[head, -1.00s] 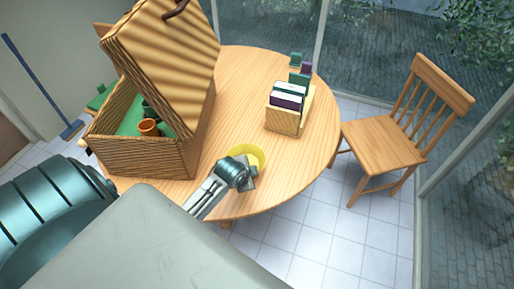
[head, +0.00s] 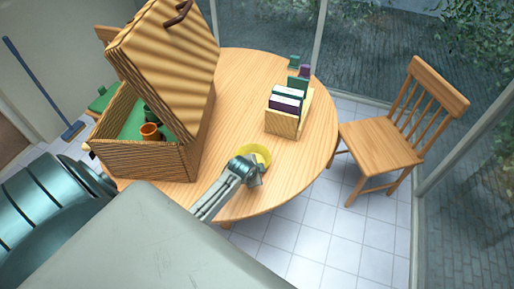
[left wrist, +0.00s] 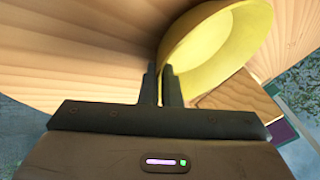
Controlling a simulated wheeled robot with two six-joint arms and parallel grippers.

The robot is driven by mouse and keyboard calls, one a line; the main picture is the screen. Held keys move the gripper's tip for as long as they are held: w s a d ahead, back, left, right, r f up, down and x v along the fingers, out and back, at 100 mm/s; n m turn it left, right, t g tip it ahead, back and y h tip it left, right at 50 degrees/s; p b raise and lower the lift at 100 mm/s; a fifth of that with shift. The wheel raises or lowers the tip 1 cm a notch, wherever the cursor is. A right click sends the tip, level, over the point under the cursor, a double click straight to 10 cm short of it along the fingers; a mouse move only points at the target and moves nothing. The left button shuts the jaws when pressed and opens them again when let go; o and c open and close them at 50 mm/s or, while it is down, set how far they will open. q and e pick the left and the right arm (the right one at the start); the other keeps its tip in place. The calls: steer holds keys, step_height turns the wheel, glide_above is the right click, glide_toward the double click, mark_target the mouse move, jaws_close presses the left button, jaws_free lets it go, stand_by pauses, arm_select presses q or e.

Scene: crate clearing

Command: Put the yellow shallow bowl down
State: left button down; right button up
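The yellow shallow bowl (head: 262,153) is at the near edge of the round wooden table (head: 235,85). My left gripper (head: 256,173) is at the bowl's near side, and its arm hides part of it. In the left wrist view the bowl (left wrist: 220,45) shows its inside and rim, and the two dark fingers of the gripper (left wrist: 166,85) are close together with the bowl's wall between them. Whether the bowl touches the tabletop or hangs just above it I cannot tell. My right gripper is not in view.
A wicker basket (head: 150,160) with a raised lid stands on the table's left, with an orange cup (head: 150,131) and green things inside. A wooden holder (head: 281,122) with several packets stands at the right. A chair (head: 380,145) is beyond. The tabletop between basket and holder is clear.

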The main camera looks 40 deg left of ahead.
arm_select(q)
steer(key=c, duration=1.6)
jaws_free()
steer(key=shift+c, duration=0.2)
steer(key=shift+s+r, duration=0.3)
steer(key=shift+r, duration=0.1)
steer(key=b+v, duration=0.1)
steer(key=v, duration=1)
steer(key=shift+b, duration=0.3)
steer(key=shift+d+r, duration=0.1)
